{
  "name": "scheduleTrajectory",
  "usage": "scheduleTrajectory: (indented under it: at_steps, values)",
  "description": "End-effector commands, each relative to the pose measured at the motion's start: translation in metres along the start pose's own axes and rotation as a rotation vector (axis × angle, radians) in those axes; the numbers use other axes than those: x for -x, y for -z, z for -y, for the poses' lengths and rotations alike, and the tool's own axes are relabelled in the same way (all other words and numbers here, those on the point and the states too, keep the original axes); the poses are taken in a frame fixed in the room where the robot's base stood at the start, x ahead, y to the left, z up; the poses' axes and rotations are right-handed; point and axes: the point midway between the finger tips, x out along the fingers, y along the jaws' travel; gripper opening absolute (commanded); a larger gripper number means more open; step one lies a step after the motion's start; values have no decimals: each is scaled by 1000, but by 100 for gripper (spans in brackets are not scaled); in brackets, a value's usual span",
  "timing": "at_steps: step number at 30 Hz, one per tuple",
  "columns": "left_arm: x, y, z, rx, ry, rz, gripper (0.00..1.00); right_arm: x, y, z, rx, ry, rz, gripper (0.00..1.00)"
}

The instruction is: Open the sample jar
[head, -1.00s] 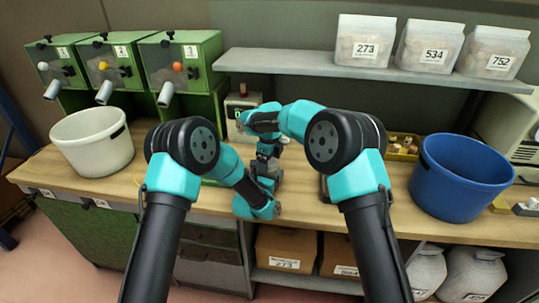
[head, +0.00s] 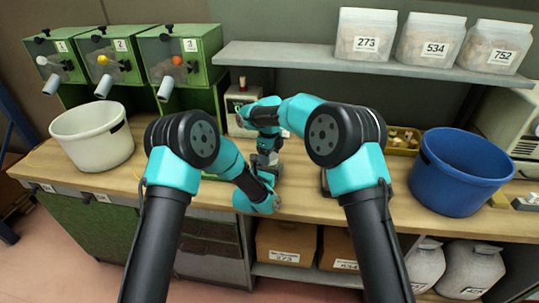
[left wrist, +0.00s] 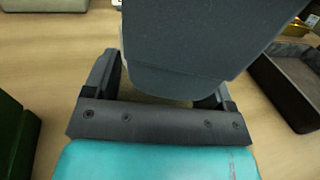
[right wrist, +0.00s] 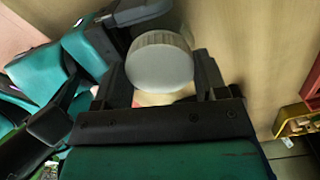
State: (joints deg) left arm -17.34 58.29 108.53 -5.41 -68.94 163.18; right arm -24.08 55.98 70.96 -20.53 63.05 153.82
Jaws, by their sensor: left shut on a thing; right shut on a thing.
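The sample jar's white ridged lid (right wrist: 160,62) sits between the fingers of my right gripper (right wrist: 165,80) in the right wrist view, and the gripper is shut on it. A small pinkish patch shows below the lid; the rest of the jar is hidden there. My left gripper (left wrist: 160,92) is shut, but a dark grey block close to the camera covers what it holds. In the head view both grippers meet above the middle of the bench, the right one above the left. The jar cannot be made out clearly between them.
A white bucket (head: 92,137) stands at the left and a blue bucket (head: 460,172) at the right of the wooden bench. Green dispensers (head: 180,62) stand at the back left. A yellow tray of corks (head: 403,140) lies behind my right arm. Labelled bags (head: 366,35) stand on the shelf.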

Motion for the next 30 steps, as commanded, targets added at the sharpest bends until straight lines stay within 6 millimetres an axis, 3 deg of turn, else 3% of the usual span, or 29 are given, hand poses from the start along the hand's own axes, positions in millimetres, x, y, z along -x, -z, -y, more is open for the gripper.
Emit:
scheduleTrajectory:
  at_steps: [30]
  values:
    - [0,0,0,0,0,-1,11,1,0,0,1317,-2,0,37]
